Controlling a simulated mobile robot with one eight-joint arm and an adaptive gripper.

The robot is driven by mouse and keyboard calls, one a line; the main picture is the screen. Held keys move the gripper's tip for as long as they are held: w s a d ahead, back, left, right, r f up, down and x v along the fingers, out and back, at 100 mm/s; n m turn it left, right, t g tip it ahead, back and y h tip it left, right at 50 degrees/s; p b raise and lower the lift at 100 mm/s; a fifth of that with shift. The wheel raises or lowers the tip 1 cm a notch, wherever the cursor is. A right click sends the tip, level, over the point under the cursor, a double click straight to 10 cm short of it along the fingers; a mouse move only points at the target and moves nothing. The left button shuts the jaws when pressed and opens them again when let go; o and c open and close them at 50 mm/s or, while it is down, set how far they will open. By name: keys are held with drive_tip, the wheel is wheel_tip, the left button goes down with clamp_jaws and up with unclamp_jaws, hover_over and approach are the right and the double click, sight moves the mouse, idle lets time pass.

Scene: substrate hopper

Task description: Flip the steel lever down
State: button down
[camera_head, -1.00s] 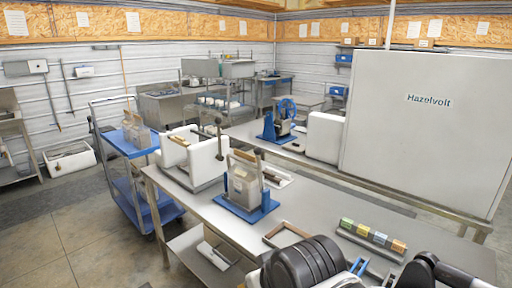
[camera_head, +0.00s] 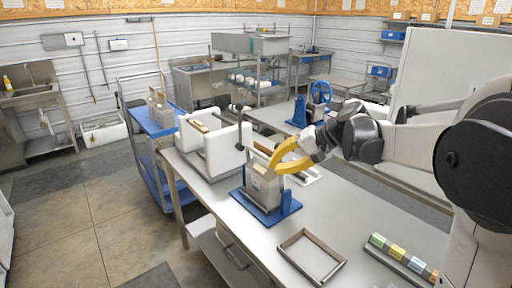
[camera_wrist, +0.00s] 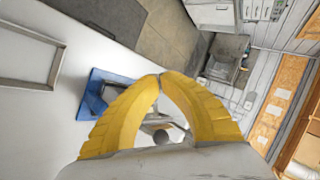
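A grey hopper box (camera_head: 262,182) stands upright on a blue base (camera_head: 265,212) on the near table. The blue base also shows in the wrist view (camera_wrist: 92,108). My gripper (camera_head: 276,167) has its yellow fingers at the hopper's upper right side. In the wrist view its fingertips (camera_wrist: 160,77) meet, with an open loop between the curved fingers. A grey round knob (camera_wrist: 161,137) shows through this loop; I cannot tell whether it touches the fingers. A thin upright rod (camera_head: 240,128) with a dark knob shows behind the hopper. The steel lever cannot be told for certain, partly because my fingers cover that area.
White blocks (camera_head: 215,145) stand behind the hopper. An empty tray frame (camera_head: 311,257) and a strip of coloured blocks (camera_head: 397,252) lie at the front right. A blue cart (camera_head: 150,122) stands to the left. The table between the hopper and tray is clear.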

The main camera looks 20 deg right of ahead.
drive_tip(key=w+d+f+t+y, duration=0.1)
drive_tip(key=w+d+f+y, duration=0.1)
drive_tip(key=d, duration=0.9)
drive_tip(key=w+d+f+t+y+p, duration=0.1)
drive_tip(key=w+d+y, duration=0.3)
drive_tip(key=d, duration=0.7)
drive_tip(key=w+f+t, duration=0.1)
drive_tip(key=w, duration=0.1)
drive_tip(key=shift+w+m+y, duration=0.3)
drive_tip(key=shift+w+m, duration=0.05)
drive_tip(key=shift+m, duration=0.05)
drive_tip(key=s+a+b+x, duration=0.1)
drive_tip(key=s+b+x, duration=0.1)
drive_tip(key=x, duration=1)
drive_tip(key=shift+w+a+b, duration=0.15)
drive_tip(key=shift+a+b, duration=0.4)
drive_tip(key=shift+b, duration=0.15)
drive_tip(key=shift+a+f, duration=0.15)
